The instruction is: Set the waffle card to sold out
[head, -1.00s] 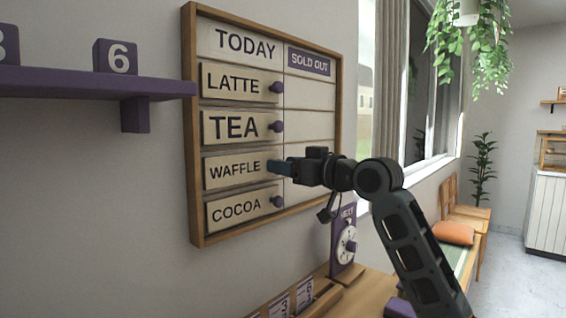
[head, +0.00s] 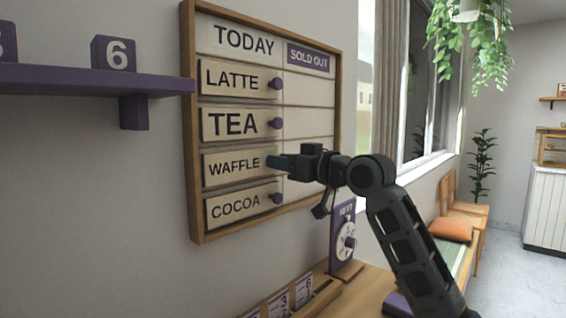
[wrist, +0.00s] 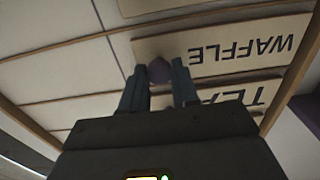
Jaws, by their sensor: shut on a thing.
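The menu board (head: 187,150) hangs on the wall with a left column headed TODAY (head: 243,40) and a right column headed SOLD OUT (head: 308,57). The waffle card (head: 232,168) is in the left column, third of the cards, and the right-hand slot beside it looks bare. My gripper (head: 275,162) is at the card's right end, shut on its purple knob. In the wrist view, the knob (wrist: 160,71) sits between the two fingers, and the waffle card (wrist: 235,45) appears upside down.
The latte card (head: 232,78), tea card (head: 233,124) and cocoa card (head: 235,207) are also in the left column, each with a purple knob. A purple shelf (head: 80,79) is at left. A dial stand (head: 343,240) stands below the board.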

